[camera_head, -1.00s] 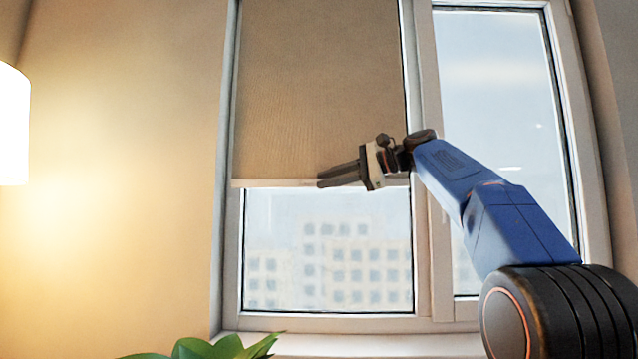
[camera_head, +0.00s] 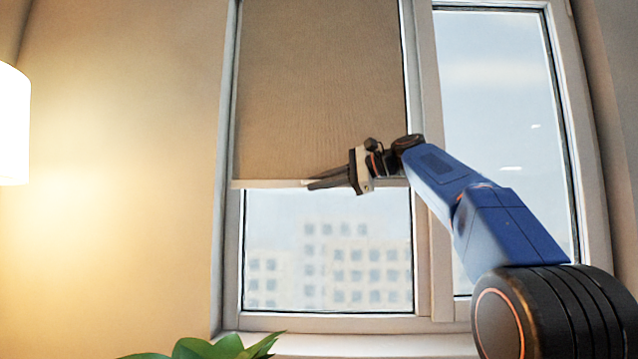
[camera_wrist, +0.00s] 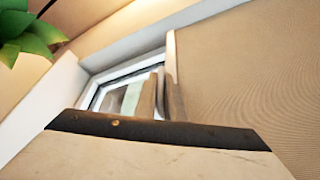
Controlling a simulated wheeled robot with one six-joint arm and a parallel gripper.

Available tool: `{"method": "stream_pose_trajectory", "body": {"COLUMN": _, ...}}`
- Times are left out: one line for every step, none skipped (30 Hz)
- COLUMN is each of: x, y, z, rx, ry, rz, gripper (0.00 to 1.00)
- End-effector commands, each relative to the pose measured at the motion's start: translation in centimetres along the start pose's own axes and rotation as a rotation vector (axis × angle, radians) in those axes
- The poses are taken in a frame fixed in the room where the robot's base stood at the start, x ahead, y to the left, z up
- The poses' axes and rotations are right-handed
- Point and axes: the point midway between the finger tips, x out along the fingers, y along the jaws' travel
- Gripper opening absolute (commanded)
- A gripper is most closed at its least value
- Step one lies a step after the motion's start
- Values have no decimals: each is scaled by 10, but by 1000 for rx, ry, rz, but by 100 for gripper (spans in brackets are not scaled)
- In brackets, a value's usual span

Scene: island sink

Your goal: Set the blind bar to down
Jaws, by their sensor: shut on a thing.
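The blind bar (camera_head: 270,184) is the pale strip along the bottom edge of the brown blind (camera_head: 320,90). It hangs level, about halfway down the left window pane. My gripper (camera_head: 310,182) reaches in from the right, and its fingers are shut on the bar near its middle. In the wrist view, the fingers (camera_wrist: 161,97) meet the bar (camera_wrist: 171,55) beside the blind fabric (camera_wrist: 245,75). The fingers hide the part of the bar between them.
The window frame (camera_head: 424,200) divides the two panes. Clear glass (camera_head: 328,250) lies below the bar, down to the sill (camera_head: 350,343). A green plant (camera_head: 225,348) stands at the bottom, and a lit lamp (camera_head: 14,125) is at the far left.

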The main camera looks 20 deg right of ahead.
Motion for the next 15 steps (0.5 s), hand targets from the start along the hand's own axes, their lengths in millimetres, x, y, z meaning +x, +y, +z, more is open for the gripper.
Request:
{"method": "stream_pose_trajectory", "body": {"x": 0, "y": 2, "z": -1, "rx": 2, "ry": 0, "rz": 0, "gripper": 0}}
{"method": "stream_pose_trajectory", "body": {"x": 1, "y": 4, "z": -2, "rx": 2, "ry": 0, "rz": 1, "gripper": 0}}
{"method": "stream_pose_trajectory", "body": {"x": 1, "y": 7, "z": -3, "rx": 1, "ry": 0, "rz": 1, "gripper": 0}}
{"method": "stream_pose_trajectory", "body": {"x": 2, "y": 10, "z": -5, "rx": 2, "ry": 0, "rz": 1, "gripper": 0}}
{"method": "stream_pose_trajectory", "body": {"x": 3, "y": 13, "z": -7, "rx": 3, "ry": 0, "rz": 1, "gripper": 0}}
{"method": "stream_pose_trajectory", "body": {"x": 4, "y": 17, "z": -10, "rx": 3, "ry": 0, "rz": 1, "gripper": 0}}
{"method": "stream_pose_trajectory", "body": {"x": 5, "y": 21, "z": -12, "rx": 3, "ry": 1, "rz": 1, "gripper": 0}}
{"method": "stream_pose_trajectory", "body": {"x": 6, "y": 25, "z": -15, "rx": 5, "ry": 0, "rz": 1, "gripper": 0}}
{"method": "stream_pose_trajectory", "body": {"x": 7, "y": 32, "z": -18, "rx": 4, "ry": 0, "rz": 1, "gripper": 0}}
{"method": "stream_pose_trajectory", "body": {"x": 9, "y": 37, "z": -21, "rx": 4, "ry": 0, "rz": 1, "gripper": 0}}
{"method": "stream_pose_trajectory", "body": {"x": 10, "y": 43, "z": -25, "rx": 5, "ry": 0, "rz": 2, "gripper": 0}}
{"method": "stream_pose_trajectory", "body": {"x": 12, "y": 50, "z": -30, "rx": 5, "ry": 0, "rz": 2, "gripper": 0}}
{"method": "stream_pose_trajectory", "body": {"x": 14, "y": 56, "z": -34, "rx": 5, "ry": 1, "rz": 1, "gripper": 0}}
{"method": "stream_pose_trajectory", "body": {"x": 15, "y": 63, "z": -37, "rx": 4, "ry": 0, "rz": 2, "gripper": 0}}
{"method": "stream_pose_trajectory", "body": {"x": 18, "y": 72, "z": -43, "rx": 6, "ry": 0, "rz": 2, "gripper": 0}}
